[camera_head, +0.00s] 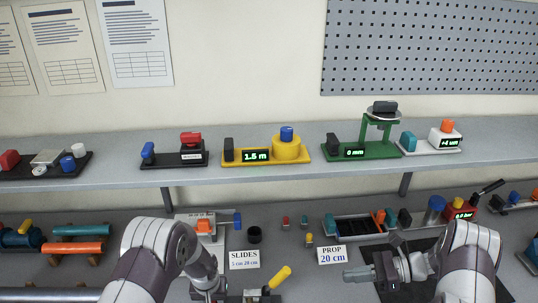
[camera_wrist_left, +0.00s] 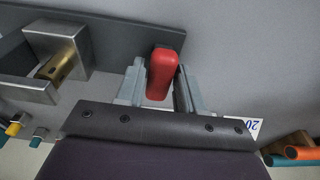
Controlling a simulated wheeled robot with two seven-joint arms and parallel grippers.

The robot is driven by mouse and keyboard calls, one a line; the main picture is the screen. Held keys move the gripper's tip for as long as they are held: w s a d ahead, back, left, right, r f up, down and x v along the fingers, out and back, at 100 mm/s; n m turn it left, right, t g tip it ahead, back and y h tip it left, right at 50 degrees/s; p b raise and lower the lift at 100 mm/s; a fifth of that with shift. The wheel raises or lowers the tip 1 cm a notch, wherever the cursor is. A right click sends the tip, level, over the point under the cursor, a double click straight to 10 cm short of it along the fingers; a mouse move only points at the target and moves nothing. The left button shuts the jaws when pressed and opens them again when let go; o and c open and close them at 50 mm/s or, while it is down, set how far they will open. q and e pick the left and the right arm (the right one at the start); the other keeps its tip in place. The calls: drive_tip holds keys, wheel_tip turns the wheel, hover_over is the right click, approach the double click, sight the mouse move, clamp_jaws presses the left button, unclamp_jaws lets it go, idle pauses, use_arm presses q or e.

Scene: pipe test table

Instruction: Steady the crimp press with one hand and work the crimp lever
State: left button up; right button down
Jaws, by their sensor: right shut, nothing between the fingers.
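The left wrist view shows a dark grey base (camera_wrist_left: 112,50) with a metal block and a brass-coloured cylinder (camera_wrist_left: 60,66). A red grip (camera_wrist_left: 164,74) stands between the fingers of my left gripper (camera_wrist_left: 158,92), close to both; whether they press on it is unclear. My left gripper is mostly cut off in the head view. My right gripper (camera_head: 350,272) is shut and empty, to the right of the press and apart from it.
A "SLIDES" card (camera_head: 244,259) and a "PROP 20 cm" card (camera_head: 332,255) stand behind the press. Several small fittings and a black ring (camera_head: 254,235) lie near them. Pipes (camera_head: 75,248) rest at left. A shelf (camera_head: 240,172) of gauges runs across above the bench.

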use_arm(q)
drive_tip(key=o, duration=0.3)
